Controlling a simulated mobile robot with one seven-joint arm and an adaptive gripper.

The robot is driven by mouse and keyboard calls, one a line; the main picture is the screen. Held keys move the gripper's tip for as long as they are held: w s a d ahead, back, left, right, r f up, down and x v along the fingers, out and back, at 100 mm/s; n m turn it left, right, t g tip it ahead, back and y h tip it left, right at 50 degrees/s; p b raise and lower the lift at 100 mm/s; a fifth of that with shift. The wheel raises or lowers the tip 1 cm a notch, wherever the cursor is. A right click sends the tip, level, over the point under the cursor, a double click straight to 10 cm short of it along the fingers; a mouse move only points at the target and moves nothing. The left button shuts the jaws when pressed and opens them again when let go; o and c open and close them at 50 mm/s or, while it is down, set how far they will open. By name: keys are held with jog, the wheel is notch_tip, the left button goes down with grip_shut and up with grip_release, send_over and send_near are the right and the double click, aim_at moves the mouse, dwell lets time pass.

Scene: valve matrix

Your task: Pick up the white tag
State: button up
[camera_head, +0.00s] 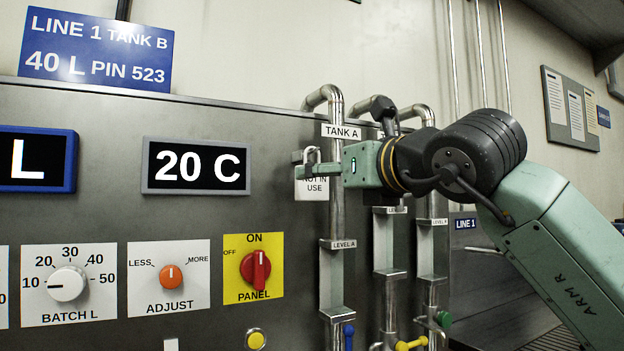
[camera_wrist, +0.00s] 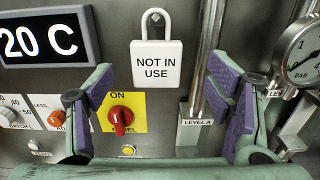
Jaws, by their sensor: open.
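In the head view the tag (camera_head: 313,190) is partly covered by my gripper (camera_head: 318,170), which reaches in from the right. My gripper (camera_wrist: 163,88) is open and empty in the wrist view. Its purple-padded fingers stand on either side of the tag, with gaps to both sides in the picture. The distance in depth is hard to tell.
Metal pipes (camera_head: 337,225) with level gauges stand right of the tag. A pressure gauge (camera_wrist: 300,50) is at the wrist view's right edge. The red knob (camera_head: 255,268), orange knob (camera_head: 171,276) and temperature display (camera_head: 196,166) are on the panel to the left.

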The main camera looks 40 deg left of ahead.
aim_at(317, 189)
jog(key=p+x, duration=0.1)
jog(key=x, duration=0.4)
jog(key=shift+s+a+r+p, duration=0.1)
jog(key=shift+s+r+p, duration=0.05)
jog(key=shift+p, duration=0.25)
jog(key=shift+c, duration=0.3)
jog(key=c, duration=1)
